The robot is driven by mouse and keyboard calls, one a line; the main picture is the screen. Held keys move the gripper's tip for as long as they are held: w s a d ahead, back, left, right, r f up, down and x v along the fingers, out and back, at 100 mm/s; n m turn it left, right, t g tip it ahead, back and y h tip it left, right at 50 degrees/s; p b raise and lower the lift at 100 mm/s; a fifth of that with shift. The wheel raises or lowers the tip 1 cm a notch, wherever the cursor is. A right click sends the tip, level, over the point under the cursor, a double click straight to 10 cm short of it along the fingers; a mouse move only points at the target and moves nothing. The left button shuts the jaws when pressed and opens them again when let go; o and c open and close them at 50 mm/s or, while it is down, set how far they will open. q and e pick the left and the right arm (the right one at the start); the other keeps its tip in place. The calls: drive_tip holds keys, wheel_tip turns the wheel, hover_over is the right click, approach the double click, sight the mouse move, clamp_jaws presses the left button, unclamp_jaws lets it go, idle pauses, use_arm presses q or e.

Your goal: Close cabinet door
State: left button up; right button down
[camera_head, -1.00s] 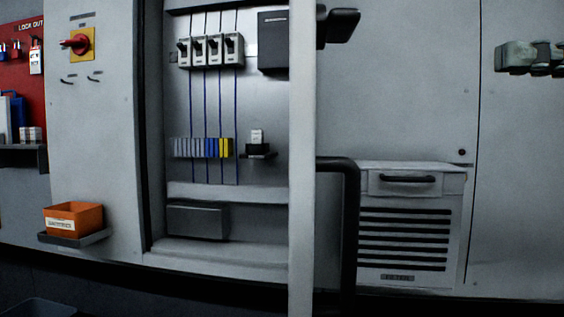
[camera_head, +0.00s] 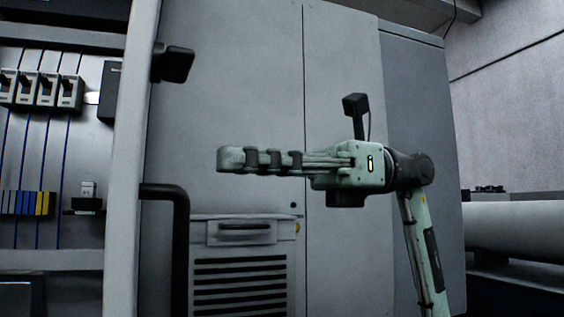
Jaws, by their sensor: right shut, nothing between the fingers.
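The cabinet door (camera_head: 128,170) stands open, seen almost edge-on as a pale upright strip at the left. A black handle (camera_head: 174,64) sticks out from its right side near the top. The open cabinet's inside (camera_head: 40,140) shows left of the door. My right gripper (camera_head: 230,159) is in the middle of the view, pointing left. Its fingers are shut and empty. In the picture it lies right of the door and below the handle's height, apart from both. My left gripper is not in view.
A vented unit (camera_head: 240,262) with a black handle is set in the grey wall below my right gripper. Grey panels (camera_head: 345,60) stand behind my arm. A large pale cylinder (camera_head: 515,225) lies at far right.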

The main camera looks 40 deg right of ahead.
drive_tip(key=a, duration=0.6)
drive_tip(key=shift+w+a, duration=0.2)
drive_tip(key=shift+w, duration=0.25)
drive_tip(key=shift+a, duration=0.1)
